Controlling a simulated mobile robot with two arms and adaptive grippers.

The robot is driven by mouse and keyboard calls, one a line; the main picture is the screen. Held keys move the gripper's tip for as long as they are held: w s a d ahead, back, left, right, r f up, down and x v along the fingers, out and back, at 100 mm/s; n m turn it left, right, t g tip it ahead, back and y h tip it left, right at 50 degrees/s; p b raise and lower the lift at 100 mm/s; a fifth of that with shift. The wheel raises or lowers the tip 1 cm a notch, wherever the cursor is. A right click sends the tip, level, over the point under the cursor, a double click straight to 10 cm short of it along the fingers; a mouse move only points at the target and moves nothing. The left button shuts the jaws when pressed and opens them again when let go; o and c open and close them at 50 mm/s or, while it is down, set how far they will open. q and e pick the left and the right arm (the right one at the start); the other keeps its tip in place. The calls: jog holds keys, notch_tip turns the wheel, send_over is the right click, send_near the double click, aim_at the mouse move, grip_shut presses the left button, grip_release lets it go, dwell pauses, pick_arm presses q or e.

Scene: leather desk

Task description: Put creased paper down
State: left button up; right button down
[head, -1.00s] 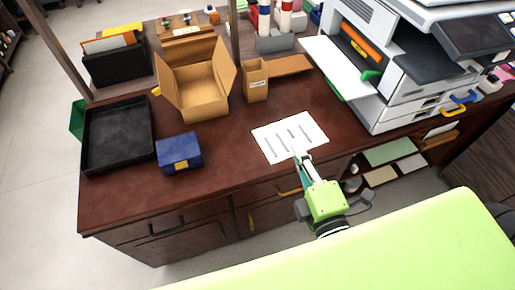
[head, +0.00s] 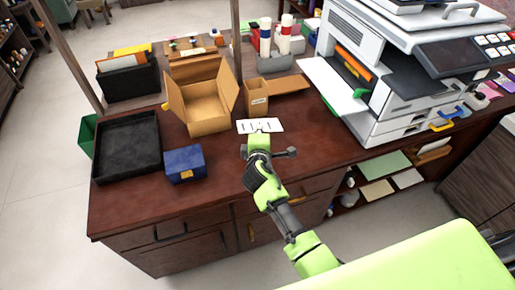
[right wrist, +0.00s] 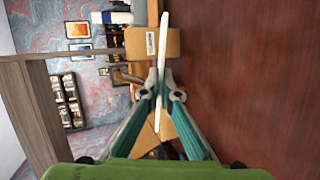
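The creased paper (head: 272,125) is a white sheet with dark lines, in front of the small cardboard box in the head view. My right gripper (head: 259,133) is at its near edge, its fingertips mostly hidden by my wrist. In the right wrist view the paper (right wrist: 162,60) shows nearly edge-on between the two fingers of the right gripper (right wrist: 161,93), which are closed on it. The sheet looks roughly level, with a gap between it and the desk top (right wrist: 250,90). My left gripper is not in view.
An open cardboard box (head: 207,112) and a small carton (head: 255,97) stand behind the paper. A printer (head: 385,75) is at right. A black tray (head: 127,147) and a blue box (head: 184,164) are at left. The desk is clear right of my gripper.

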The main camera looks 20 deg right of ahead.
jog(key=shift+w+a+f, duration=0.1)
jog(key=shift+w+a, duration=0.05)
jog(key=shift+w, duration=0.05)
jog(key=shift+f, duration=0.15)
notch_tip(320, 180, down, 10)
jog(key=b, duration=0.9)
jog(key=shift+r, duration=0.2)
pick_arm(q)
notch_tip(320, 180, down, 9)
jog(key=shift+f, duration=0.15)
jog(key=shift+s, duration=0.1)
pick_arm(e)
jog(key=c, duration=2.4)
grip_release()
jog(key=shift+c, duration=0.2)
